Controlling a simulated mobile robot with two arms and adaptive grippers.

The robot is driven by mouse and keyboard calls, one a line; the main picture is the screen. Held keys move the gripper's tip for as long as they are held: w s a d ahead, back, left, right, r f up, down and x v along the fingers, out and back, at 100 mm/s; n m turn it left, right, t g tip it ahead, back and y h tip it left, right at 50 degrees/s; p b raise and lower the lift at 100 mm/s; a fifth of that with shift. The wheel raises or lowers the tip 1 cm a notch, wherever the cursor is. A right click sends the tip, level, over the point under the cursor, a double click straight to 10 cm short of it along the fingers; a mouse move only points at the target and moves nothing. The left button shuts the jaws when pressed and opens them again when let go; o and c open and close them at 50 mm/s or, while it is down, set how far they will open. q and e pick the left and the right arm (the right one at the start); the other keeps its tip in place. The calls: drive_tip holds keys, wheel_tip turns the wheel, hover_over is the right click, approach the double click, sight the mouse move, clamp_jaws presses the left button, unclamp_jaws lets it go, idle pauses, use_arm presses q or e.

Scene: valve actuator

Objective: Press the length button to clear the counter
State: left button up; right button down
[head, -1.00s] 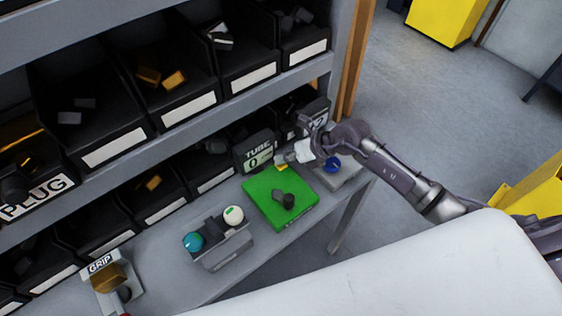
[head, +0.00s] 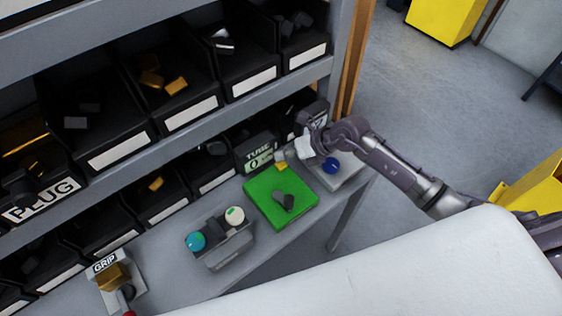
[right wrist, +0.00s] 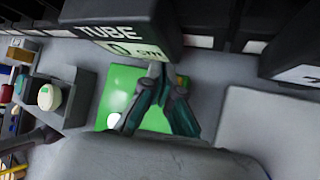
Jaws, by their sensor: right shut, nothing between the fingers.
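The black TUBE counter box (head: 256,152) stands at the back of the bench, behind the green mat. Its pale display shows a 0, and the box (right wrist: 125,25) also shows at the top of the right wrist view. My right gripper (head: 281,157) is shut and empty, close in front of the counter's lower face. In the right wrist view its fingertips (right wrist: 160,72) are just below the display; I cannot tell whether they touch it. I cannot make out which part is the length button.
The green mat (head: 263,187) carries a dark piece (head: 284,201). A blue button (head: 331,165) sits on a grey plate to the right. A box with teal (head: 195,241) and white (head: 235,215) buttons stands left. Bins fill the shelves behind.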

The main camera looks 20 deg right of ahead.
sight(284, 164)
drive_tip(key=shift+r+p, duration=1.9)
drive_tip(key=shift+r, duration=0.5)
drive_tip(key=shift+f, duration=0.1)
